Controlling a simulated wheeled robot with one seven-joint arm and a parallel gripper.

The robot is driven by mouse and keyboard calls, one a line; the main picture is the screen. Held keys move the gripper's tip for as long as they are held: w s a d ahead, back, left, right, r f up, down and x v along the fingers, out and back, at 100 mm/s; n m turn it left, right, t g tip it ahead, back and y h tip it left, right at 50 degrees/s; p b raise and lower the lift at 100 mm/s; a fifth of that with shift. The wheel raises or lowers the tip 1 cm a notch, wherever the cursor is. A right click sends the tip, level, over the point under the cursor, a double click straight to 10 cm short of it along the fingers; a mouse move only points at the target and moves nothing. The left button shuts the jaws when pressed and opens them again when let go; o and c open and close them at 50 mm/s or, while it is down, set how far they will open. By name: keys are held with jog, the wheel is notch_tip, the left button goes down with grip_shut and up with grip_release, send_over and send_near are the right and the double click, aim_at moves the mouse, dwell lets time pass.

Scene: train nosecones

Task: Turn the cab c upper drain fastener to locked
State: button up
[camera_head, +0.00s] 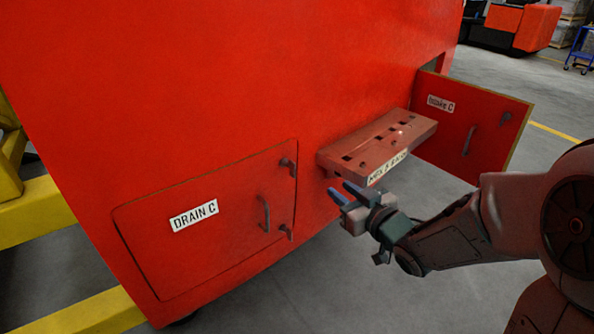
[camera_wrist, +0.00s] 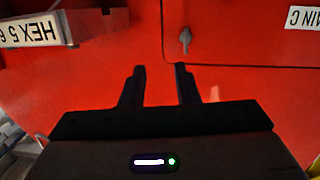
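The closed red drain door (camera_head: 160,245), labelled DRAIN C, is in the cab wall. Its upper fastener (camera_head: 288,162), a small dark lever, sits near the door's upper right corner. In the wrist view this fastener (camera_wrist: 185,40) shows beyond the fingertips, near the door's corner seam, its lever running along the picture's height. A lower fastener (camera_head: 287,232) sits below it. My gripper (camera_head: 340,192) is right of the door, below the shelf, with blue fingertips pointing toward the wall. In the wrist view my gripper (camera_wrist: 160,70) is open and empty, apart from the fastener.
A red shelf (camera_head: 335,162) with square holes and a HEX label juts from the wall above my gripper. An open door (camera_head: 490,130) labelled INTAKE C stands out at right. A door handle (camera_head: 265,213) is between the fasteners. Yellow beams (camera_head: 40,215) stand at left.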

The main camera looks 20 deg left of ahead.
aim_at(295, 168)
jog(key=w+a+y, duration=0.1)
jog(key=w+a, duration=0.1)
jog(key=a, duration=0.2)
jog(key=w+a, duration=0.2)
jog(key=a, duration=0.3)
jog(key=w+a+n+g+y, duration=0.1)
jog(key=w+a, duration=0.1)
jog(key=a, duration=0.2)
jog(key=shift+w+a+y, duration=0.3)
jog(key=shift+a, duration=0.05)
grip_shut()
